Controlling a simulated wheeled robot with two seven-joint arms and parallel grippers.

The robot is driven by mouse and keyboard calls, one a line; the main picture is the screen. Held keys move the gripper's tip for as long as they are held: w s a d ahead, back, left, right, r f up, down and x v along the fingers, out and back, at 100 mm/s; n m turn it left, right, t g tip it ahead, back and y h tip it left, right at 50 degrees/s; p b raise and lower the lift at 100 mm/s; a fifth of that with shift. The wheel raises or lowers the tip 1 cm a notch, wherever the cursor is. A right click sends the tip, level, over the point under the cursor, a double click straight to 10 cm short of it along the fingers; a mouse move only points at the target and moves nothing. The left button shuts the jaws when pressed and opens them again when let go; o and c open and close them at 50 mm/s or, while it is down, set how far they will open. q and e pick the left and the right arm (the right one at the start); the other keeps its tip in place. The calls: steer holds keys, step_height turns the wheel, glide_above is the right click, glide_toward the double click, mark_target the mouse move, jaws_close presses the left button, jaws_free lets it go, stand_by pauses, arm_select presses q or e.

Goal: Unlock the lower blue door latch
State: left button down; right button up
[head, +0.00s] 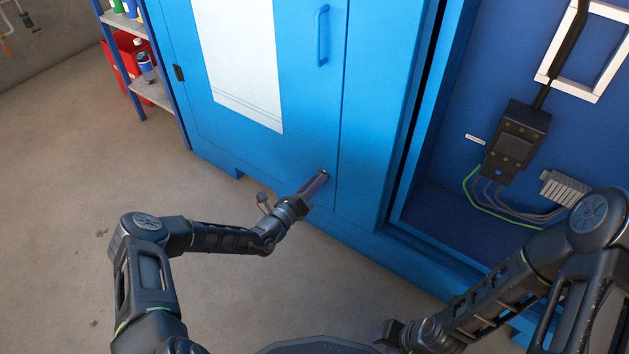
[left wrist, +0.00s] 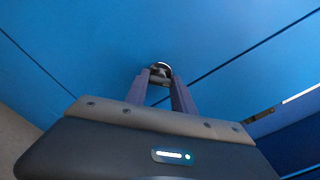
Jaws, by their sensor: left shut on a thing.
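The blue cabinet door (head: 285,150) is closed and its lower latch (head: 325,172) is a small dark round piece near the bottom right corner of the door. My left gripper (head: 321,178) reaches it from below and left. In the left wrist view the latch (left wrist: 160,67) shows as a dark knob with a pale rim. The two fingers of my left gripper (left wrist: 161,78) are shut on it, with a narrow gap between them. The fingers hide part of the latch, and I cannot tell how far it is turned. My right gripper (head: 390,337) is at the bottom edge, its fingertips unclear.
A blue handle (head: 322,36) is higher on the door. To the right is an open cabinet bay with a black control box (head: 516,142) and cables. A shelf with a red bin (head: 125,58) stands at the upper left. The floor at left is clear.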

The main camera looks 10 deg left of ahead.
arm_select(q)
steer(key=n, duration=0.9)
steer(key=shift+n, duration=0.3)
stand_by(0.3)
steer(key=c, duration=1.1)
jaws_free()
steer(key=shift+o, duration=0.2)
steer(key=p+v, duration=0.3)
steer(key=v, duration=0.4)
steer(key=shift+s+a, duration=0.15)
steer(key=shift+s, duration=0.2)
